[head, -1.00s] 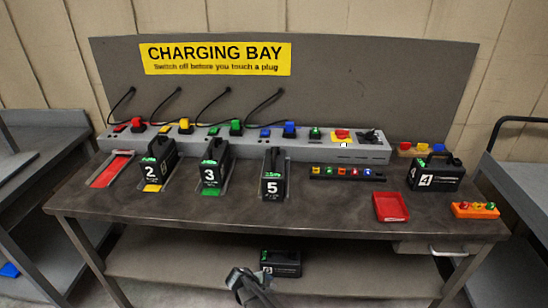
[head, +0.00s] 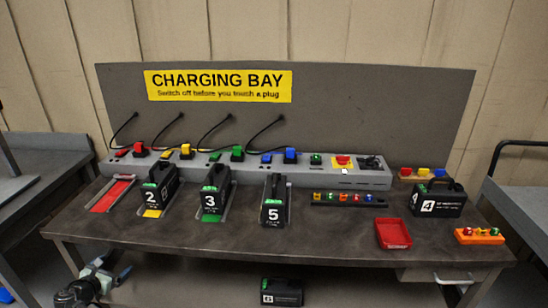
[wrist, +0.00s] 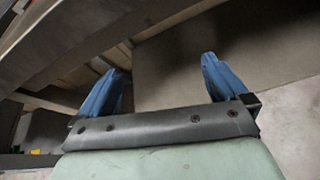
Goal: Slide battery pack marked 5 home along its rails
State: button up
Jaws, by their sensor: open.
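Battery pack 5 (head: 274,208) is black with a white number and a green display on top. It stands upright in the bay below the blue plug (head: 290,156), third in the row of packs. Rail edges show beside it; its front end hides most of the bay, and I cannot tell how far in it sits. My gripper shows in the wrist view (wrist: 158,90) with two blue fingers apart and nothing between them. In the head view my arm is at the lower left, in front of the bench and well away from pack 5.
Pack 2 (head: 158,194) and pack 3 (head: 212,200) stand in bays left of pack 5. An empty red bay (head: 112,194) is at far left. A red tray (head: 393,246) and pack 4 (head: 436,206) are on the right. Pack 6 (head: 282,292) is on the lower shelf.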

jog(key=s+a+r+n+t+y, duration=0.15)
jog(key=s+a+r, duration=0.35)
jog(key=a+r, duration=0.6)
jog(key=w+d+r+m, duration=0.3)
jog(key=r, duration=0.4)
jog(key=w+d+r+m+g+h, duration=0.35)
jog(key=w+d+m, duration=0.55)
jog(key=d, duration=0.5)
jog(key=w+d+r+m+g+h, duration=0.3)
jog(key=w+d+m, duration=0.4)
jog(key=w+d, duration=0.55)
jog(key=m+g+y, duration=0.5)
jog(key=m+g, duration=0.3)
jog(key=m, duration=0.8)
send_near(275, 192)
jog(key=w, duration=0.2)
jog(key=w+r, duration=0.1)
jog(key=w, duration=0.1)
jog(key=shift+a, duration=0.35)
jog(key=shift+d+f, duration=0.1)
jog(key=shift+f, duration=0.05)
notch_tip(275, 192, down, 13)
jog(key=shift+f, duration=0.25)
